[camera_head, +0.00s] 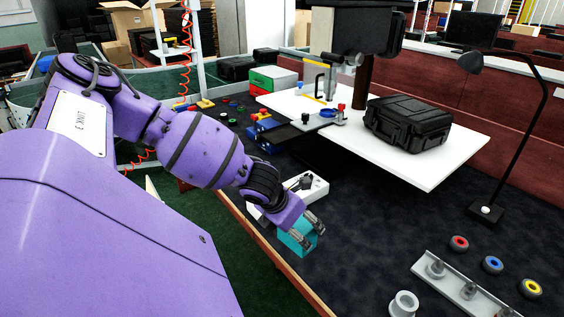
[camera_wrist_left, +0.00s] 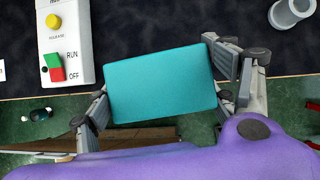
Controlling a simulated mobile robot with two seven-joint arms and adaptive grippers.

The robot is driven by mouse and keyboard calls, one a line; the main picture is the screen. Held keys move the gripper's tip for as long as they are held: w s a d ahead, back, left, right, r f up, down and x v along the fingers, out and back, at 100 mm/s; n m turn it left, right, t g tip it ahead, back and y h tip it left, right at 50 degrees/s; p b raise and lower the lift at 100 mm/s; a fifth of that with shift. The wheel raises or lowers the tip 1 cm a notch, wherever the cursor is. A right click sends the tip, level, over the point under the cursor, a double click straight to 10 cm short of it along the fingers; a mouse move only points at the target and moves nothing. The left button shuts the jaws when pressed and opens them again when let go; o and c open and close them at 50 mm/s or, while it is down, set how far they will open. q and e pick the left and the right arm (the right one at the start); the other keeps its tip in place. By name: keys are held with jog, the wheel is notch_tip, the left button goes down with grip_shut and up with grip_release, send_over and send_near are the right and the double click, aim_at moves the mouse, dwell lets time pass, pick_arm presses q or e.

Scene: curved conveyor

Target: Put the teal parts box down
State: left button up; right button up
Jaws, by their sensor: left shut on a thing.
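The teal parts box (camera_head: 297,240) is between the fingers of my left gripper (camera_head: 312,226), near the front edge of the dark work surface. In the left wrist view the teal box (camera_wrist_left: 161,83) fills the space between the fingers, its flat face toward the camera, slightly tilted. The left gripper (camera_wrist_left: 168,90) is shut on it from both sides. The box overlaps the surface's edge in that view. I cannot tell whether its underside touches anything. My right gripper is not in view.
A white control box (camera_head: 306,187) with buttons (camera_wrist_left: 57,67) stands close beside the gripper. A white board (camera_head: 430,165) holds a black case (camera_head: 408,122). A grey cup (camera_head: 403,304), coloured rings (camera_head: 492,264) and a lamp (camera_head: 488,211) stand right.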

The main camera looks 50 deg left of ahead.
pick_arm(q)
jog(key=shift+w+a+r+m+h, duration=0.1)
jog(key=shift+w+r+m+h, duration=0.15)
jog(key=shift+m, duration=0.25)
jog(key=w+d+f, duration=0.1)
jog(key=w+f, duration=0.3)
jog(key=w+d+f, duration=0.2)
jog(key=w+f, duration=0.2)
jog(key=w+d+f, duration=0.1)
jog(key=w+f, duration=0.3)
jog(key=w, duration=0.1)
jog(key=shift+d+f, duration=0.15)
jog(key=shift+d, duration=0.05)
jog(key=shift+f, duration=0.35)
jog(key=shift+f+b, duration=0.15)
jog(key=shift+b, duration=0.15)
jog(key=o, duration=1.4)
jog(key=shift+s, duration=0.1)
jog(key=shift+o, duration=0.2)
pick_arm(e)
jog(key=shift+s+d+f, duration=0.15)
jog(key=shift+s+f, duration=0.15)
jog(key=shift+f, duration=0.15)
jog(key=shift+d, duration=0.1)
